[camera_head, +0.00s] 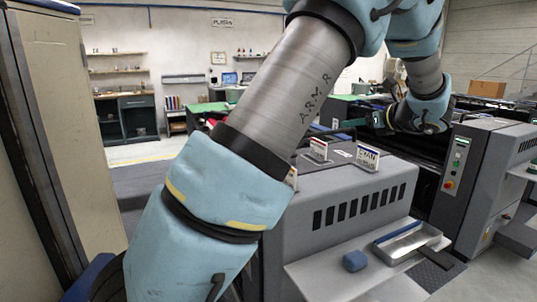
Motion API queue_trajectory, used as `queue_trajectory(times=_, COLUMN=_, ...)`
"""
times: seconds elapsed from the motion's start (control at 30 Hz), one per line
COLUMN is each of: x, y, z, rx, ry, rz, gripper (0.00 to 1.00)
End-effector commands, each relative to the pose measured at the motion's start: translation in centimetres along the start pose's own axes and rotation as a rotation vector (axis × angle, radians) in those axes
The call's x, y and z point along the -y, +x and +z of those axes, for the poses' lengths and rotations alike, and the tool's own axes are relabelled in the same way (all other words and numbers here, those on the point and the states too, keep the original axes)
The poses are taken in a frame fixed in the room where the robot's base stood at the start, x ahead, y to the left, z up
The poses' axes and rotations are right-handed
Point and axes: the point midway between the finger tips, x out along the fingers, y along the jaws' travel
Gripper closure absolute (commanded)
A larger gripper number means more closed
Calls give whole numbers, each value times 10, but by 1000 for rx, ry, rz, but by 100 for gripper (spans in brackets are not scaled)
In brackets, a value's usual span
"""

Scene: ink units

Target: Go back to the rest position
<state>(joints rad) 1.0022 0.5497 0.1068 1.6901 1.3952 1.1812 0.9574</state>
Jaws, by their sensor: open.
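My arm rises from the lower left, passes the top edge and comes down again at the right. Its wrist ends in my gripper (358,123), small and dark, above the far side of the grey ink unit (340,205). The gripper is open, and I see nothing held in it. Its fingers are hard to make out against the dark machinery behind.
A CYAN sign (368,158) and another sign (318,149) stand on the unit. A blue block (355,261) and a metal tray (405,243) lie on its front shelf. A second grey unit (484,180) stands right. A beige panel (66,120) is close at left.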

Motion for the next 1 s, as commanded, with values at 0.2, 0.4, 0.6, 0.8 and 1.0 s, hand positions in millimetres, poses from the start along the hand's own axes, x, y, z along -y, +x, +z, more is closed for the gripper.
queue_trajectory(times=0.2, x=-29, y=19, z=-9, rx=-81, ry=-78, rz=55, gripper=59)
queue_trajectory(times=0.4, x=-68, y=39, z=-25, rx=-188, ry=-193, rz=130, gripper=59)
queue_trajectory(times=0.6, x=-130, y=58, z=-51, rx=-345, ry=-411, rz=267, gripper=59)
queue_trajectory(times=0.8, x=-233, y=60, z=-98, rx=-563, ry=-895, rz=564, gripper=59)
queue_trajectory(times=1.0, x=-309, y=32, z=-137, rx=-658, ry=-1530, rz=919, gripper=59)
